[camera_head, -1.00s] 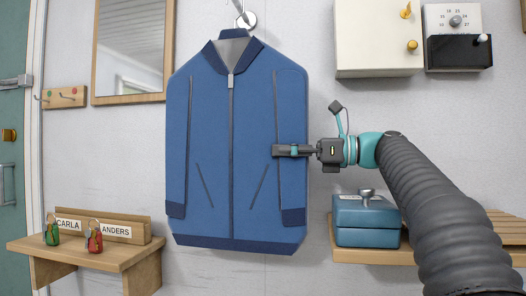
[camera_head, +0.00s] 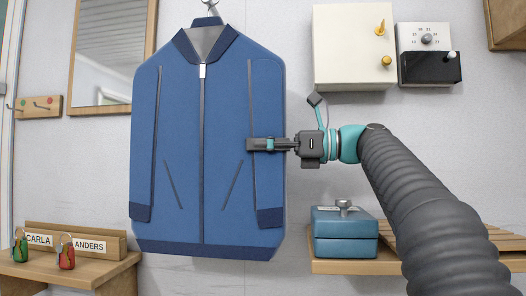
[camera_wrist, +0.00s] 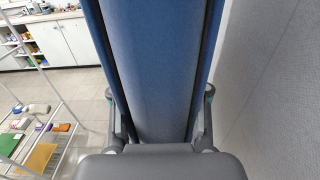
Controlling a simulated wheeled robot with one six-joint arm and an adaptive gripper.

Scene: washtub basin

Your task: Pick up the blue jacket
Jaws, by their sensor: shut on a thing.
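The blue jacket (camera_head: 180,150) hangs upright in the head view, with a dark collar, cuffs and hem and a zip down the front. Its top meets a metal hook (camera_head: 211,5) at the upper edge of the picture. My gripper (camera_head: 262,145) is shut on the jacket's right side, at the sleeve, about mid-height. In the wrist view the blue cloth (camera_wrist: 155,70) fills the space between my two fingers. The finger tips behind the jacket are hidden.
A wooden shelf (camera_head: 90,273) at lower left holds CARLA and ANDERS name plates and two key tags. A blue box (camera_head: 345,235) stands on a slatted bench (camera_head: 375,266) at right. A white cabinet (camera_head: 350,50) and a dial unit (camera_head: 430,55) are on the wall. A mirror (camera_head: 112,60) hangs at left.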

